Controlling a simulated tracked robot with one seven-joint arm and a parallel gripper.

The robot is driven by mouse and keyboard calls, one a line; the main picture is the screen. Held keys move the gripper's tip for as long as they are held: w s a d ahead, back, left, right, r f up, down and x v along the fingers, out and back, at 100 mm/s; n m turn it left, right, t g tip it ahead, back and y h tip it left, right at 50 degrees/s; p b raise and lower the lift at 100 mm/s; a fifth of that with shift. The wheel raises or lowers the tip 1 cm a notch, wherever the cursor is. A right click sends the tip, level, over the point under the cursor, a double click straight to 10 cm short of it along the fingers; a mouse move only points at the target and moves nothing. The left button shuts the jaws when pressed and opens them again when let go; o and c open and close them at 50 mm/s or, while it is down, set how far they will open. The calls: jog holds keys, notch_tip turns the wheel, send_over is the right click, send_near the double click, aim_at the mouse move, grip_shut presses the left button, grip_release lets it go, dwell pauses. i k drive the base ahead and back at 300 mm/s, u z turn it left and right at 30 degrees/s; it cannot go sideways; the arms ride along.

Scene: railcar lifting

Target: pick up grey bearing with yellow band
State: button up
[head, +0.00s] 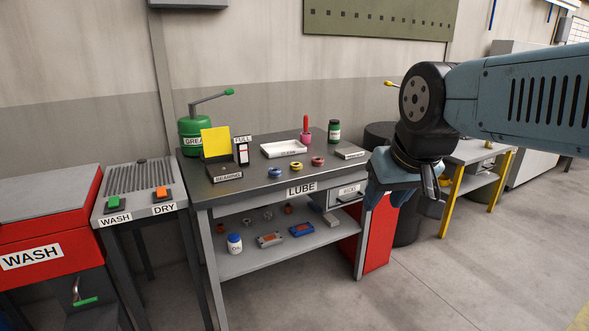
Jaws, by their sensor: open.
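A small ring with yellow on it (296,165), which looks like the grey bearing with the yellow band, lies on the top of the LUBE bench (262,191). My gripper (388,197) points down at the right of the bench, well apart from the rings. It is open, and I see nothing held in it.
The bench top also holds a BEARINGS box (224,175) with a raised yellow lid, a green grease pump (193,136), a white tray (283,149) and a green jar (334,131). Several parts lie on the lower shelf. The WASH and DRY stand (142,185) is at left.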

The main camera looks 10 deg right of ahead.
aim_at(296, 167)
jog(key=u, duration=0.1)
jog(key=i, duration=0.9)
jog(key=z, duration=0.1)
